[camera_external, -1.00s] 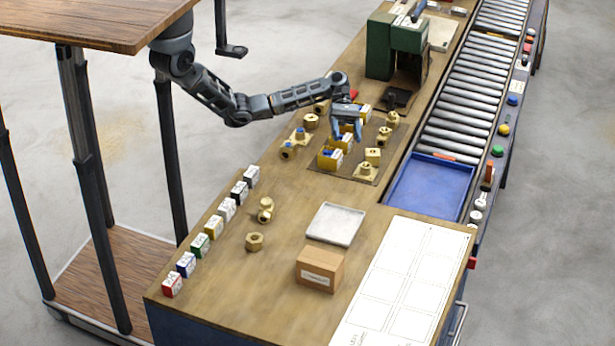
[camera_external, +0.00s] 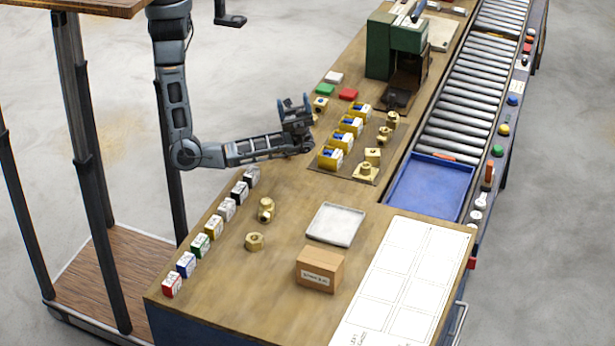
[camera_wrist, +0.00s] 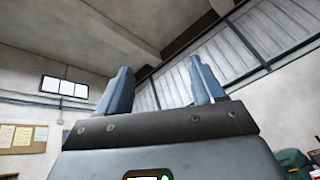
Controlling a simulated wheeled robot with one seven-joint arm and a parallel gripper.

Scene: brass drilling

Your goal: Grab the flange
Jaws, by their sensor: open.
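A brass piece with a wide base and a raised hub, which looks like the flange (camera_external: 366,171), sits at the near right of the dark mat (camera_external: 330,178). My gripper (camera_external: 294,101) is left of the mat, tipped with its fingers pointing up and away from the parts. The wrist view shows both blue-grey fingers (camera_wrist: 160,80) spread apart with nothing between them. That view faces the wall and ceiling, and no brass part shows in it. My forearm and wrist cover part of the bench left of the mat.
Yellow blocks with blue tops (camera_external: 340,141) line the mat. Other brass fittings (camera_external: 265,210) lie nearer on the bench. A grey tray (camera_external: 335,224), a cardboard box (camera_external: 319,271) and small coloured boxes (camera_external: 213,227) stand in front. A green machine (camera_external: 397,45) is behind, a blue tray (camera_external: 430,187) right.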

